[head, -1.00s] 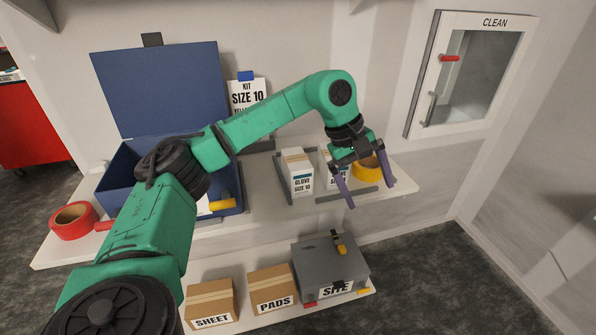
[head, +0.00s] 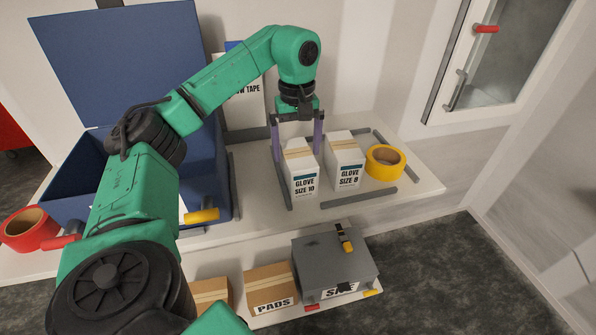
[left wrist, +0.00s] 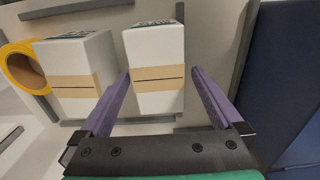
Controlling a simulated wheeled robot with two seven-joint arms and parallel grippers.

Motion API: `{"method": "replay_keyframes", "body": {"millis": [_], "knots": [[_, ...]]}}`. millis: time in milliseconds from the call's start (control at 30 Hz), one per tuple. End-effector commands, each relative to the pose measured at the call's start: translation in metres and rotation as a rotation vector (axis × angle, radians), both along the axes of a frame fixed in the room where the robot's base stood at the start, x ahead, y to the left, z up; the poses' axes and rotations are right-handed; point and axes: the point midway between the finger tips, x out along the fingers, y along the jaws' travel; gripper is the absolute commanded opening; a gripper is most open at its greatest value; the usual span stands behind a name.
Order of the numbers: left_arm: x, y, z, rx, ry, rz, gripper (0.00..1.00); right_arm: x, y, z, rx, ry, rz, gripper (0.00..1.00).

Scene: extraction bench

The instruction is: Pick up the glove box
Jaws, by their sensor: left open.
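Two white glove boxes stand upright, side by side, on the upper shelf. The one labelled GLOVE SIZE 10 (head: 303,182) is on the left. The one labelled GLOVE SIZE 9 (head: 345,168) is on the right. My left gripper (head: 298,150) is open, pointing down, with its purple fingers either side of the top of the size 10 box. In the left wrist view the gripper (left wrist: 157,105) has its fingers on both sides of a tan-taped box (left wrist: 155,68), with small gaps visible. The size 9 box (left wrist: 78,70) is beside it there. My right gripper is not in view.
Grey rails (head: 358,198) border the boxes. A yellow tape roll (head: 385,161) sits right of the size 9 box. A blue open case (head: 68,185) and red tape roll (head: 30,228) are left. A grey case (head: 335,260) and cardboard boxes (head: 270,286) are below.

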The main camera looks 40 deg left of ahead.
Motion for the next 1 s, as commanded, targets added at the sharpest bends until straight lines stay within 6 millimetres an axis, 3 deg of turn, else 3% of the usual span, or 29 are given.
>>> {"method": "replay_keyframes", "body": {"millis": [267,533,700,800,1000], "knots": [[0.0,-0.001,-0.044,0.0,0.004,-0.001,1.0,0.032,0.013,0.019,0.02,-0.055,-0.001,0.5],[0.001,-0.002,-0.054,-0.001,-0.002,-0.001,1.0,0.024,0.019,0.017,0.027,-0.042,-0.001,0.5],[0.001,-0.002,-0.054,-0.001,-0.001,-0.001,0.35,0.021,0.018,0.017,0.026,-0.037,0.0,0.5],[0.001,-0.002,-0.054,-0.002,-0.002,-0.001,0.05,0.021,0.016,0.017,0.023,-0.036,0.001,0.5],[0.001,-0.002,-0.053,-0.002,-0.002,-0.001,0.05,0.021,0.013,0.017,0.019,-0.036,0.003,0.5]]}}
